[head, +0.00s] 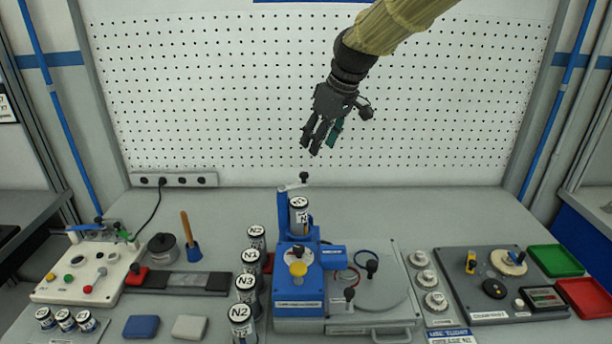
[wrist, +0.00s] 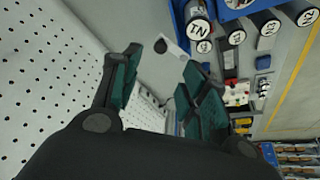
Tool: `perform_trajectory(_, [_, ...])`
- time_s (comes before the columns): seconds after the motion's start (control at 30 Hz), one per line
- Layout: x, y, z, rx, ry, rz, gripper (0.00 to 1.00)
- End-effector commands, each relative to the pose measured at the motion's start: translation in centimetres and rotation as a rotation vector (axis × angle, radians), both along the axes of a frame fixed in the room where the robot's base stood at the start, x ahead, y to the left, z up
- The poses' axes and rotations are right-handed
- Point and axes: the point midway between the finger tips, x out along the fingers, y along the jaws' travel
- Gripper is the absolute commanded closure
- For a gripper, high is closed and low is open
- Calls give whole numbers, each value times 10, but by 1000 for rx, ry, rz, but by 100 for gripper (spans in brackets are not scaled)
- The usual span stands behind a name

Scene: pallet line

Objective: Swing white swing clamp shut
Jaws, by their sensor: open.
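The white swing clamp (wrist: 174,46) is a short pale bar with a black knob at its free end. In the wrist view it sticks out from the blue fixture toward the pegboard side, not over the labelled canister (wrist: 198,28). In the head view the clamp (head: 294,186) sits on top of a blue post, just behind the canister (head: 299,216) standing in the blue fixture (head: 300,290). My gripper (head: 321,149) is open and empty, in the air above and behind the clamp. In the wrist view the clamp knob shows between my gripper's fingers (wrist: 160,62), apart from them.
Several canisters (head: 247,285) stand in a column left of the fixture. A grey plate with a round lid (head: 380,290) lies to its right. A white panel with buttons (head: 85,275) is at the left.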

Motion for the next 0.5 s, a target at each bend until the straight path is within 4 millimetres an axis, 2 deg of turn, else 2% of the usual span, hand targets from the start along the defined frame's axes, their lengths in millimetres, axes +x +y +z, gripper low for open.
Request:
perform_trajectory(0.27, [4,6,-17,-1,2,4,56])
perform_trajectory(0.5, [13,18,-52,-1,4,3,56])
